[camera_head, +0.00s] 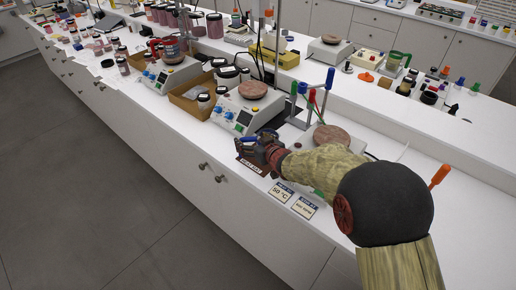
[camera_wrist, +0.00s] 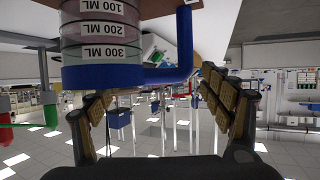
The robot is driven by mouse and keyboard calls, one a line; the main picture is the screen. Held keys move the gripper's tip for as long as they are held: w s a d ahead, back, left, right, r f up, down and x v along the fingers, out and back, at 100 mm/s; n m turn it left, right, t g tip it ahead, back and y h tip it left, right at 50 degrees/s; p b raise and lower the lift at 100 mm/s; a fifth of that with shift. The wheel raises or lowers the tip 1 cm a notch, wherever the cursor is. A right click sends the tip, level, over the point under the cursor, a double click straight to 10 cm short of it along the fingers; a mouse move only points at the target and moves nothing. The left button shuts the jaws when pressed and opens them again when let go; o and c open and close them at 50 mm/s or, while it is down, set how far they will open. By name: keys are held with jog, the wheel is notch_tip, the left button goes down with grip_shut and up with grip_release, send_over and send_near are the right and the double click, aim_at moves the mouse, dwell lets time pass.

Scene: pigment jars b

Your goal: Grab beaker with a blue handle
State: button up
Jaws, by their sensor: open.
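In the wrist view a clear beaker (camera_wrist: 100,28) with white 100, 200 and 300 ML labels and a blue band fills the upper left. Its blue handle (camera_wrist: 183,45) runs down its right side and joins the band. My gripper (camera_wrist: 160,92) is open, one finger below the beaker and the other to the right of the handle. The handle appears between or just beyond the fingertips; contact cannot be told. In the head view my gripper (camera_head: 262,150) is low over the bench's front edge, and a bit of blue shows beside it; the beaker's body cannot be made out there.
A hotplate (camera_head: 245,108) with a round top stands just behind my gripper. A stand with blue, green and red parts (camera_head: 313,98) is to the right. Label cards (camera_head: 293,200) lie near the front edge. A green-handled beaker (camera_head: 397,60) stands farther back.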

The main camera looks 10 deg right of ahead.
jog(key=shift+w+a+f, duration=0.1)
jog(key=shift+w, duration=0.2)
jog(key=shift+c, duration=0.8)
jog(key=shift+s, duration=0.1)
jog(key=c, duration=1)
jog(key=shift+f, duration=0.2)
grip_shut()
jog(key=shift+s, duration=0.1)
jog(key=shift+r, duration=0.1)
